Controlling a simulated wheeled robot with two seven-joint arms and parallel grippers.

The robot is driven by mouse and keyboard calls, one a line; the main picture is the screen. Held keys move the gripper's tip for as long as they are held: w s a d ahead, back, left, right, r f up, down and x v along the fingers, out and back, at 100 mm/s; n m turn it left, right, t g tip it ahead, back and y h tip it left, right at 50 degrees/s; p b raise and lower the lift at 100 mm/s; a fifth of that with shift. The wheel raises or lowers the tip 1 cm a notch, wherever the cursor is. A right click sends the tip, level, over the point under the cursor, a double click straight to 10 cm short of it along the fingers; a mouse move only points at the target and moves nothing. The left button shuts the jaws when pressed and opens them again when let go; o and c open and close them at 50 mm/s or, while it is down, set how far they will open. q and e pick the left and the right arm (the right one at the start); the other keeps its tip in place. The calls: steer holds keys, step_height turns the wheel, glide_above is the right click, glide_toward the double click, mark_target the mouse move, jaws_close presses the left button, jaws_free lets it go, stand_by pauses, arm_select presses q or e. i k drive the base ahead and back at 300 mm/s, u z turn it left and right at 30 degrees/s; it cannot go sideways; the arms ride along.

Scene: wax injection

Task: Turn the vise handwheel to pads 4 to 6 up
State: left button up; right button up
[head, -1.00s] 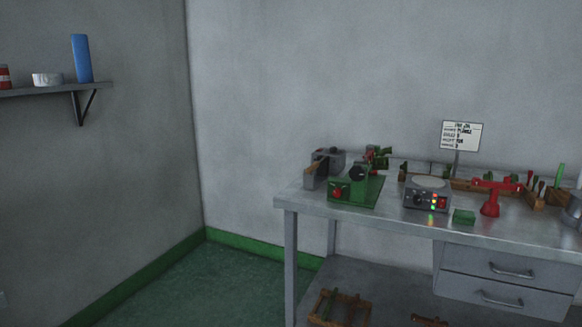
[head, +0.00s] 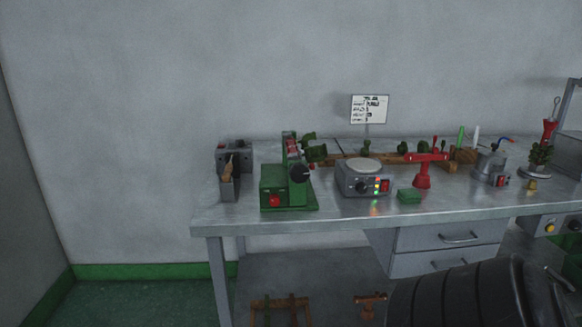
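A green machine (head: 288,190) stands on the left part of the workbench. It has a dark round knob or wheel on its right side and a red knob low on its front. It looks like the vise, but I cannot make out pads or numbers on it. A red stand with a crossbar (head: 422,171) is further right on the bench. Neither of my grippers is in view.
The metal workbench (head: 240,219) runs along the wall. A grey device (head: 232,168) is left of the green machine. A large dark ribbed shape covers the bottom right.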

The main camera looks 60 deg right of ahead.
mark_target(299, 173)
steer(key=z, duration=0.85)
steer(key=i, duration=0.9)
steer(key=z, duration=0.95)
